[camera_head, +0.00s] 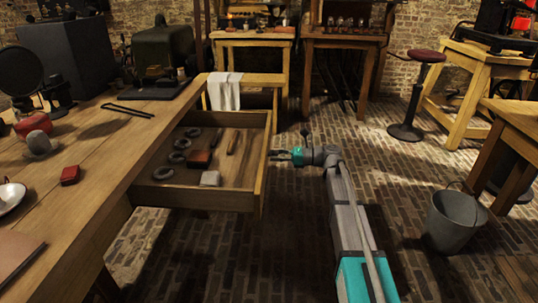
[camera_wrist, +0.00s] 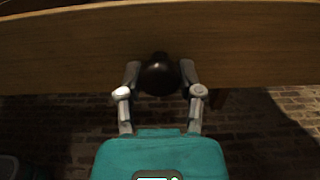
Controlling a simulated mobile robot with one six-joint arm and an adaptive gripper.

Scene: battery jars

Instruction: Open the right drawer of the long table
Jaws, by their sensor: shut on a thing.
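The long wooden table (camera_head: 112,150) runs along the left of the head view. A drawer (camera_head: 262,172) is pulled far out from its right side, so its inside shows. Several dark rings, a red-brown block (camera_head: 199,159) and a pale grey block (camera_head: 210,178) lie in it. My gripper (camera_head: 279,154) is at the outer face of the drawer front. In the wrist view my gripper (camera_wrist: 160,82) has its two fingers closed on the sides of a round dark knob (camera_wrist: 161,74) on the wooden drawer front (camera_wrist: 75,50).
A grey bucket (camera_head: 456,219) stands on the brick floor at the right. A red-topped stool (camera_head: 426,56) and wooden benches are farther back. A white cloth (camera_head: 223,92) hangs behind the drawer. Floor around my arm is clear.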

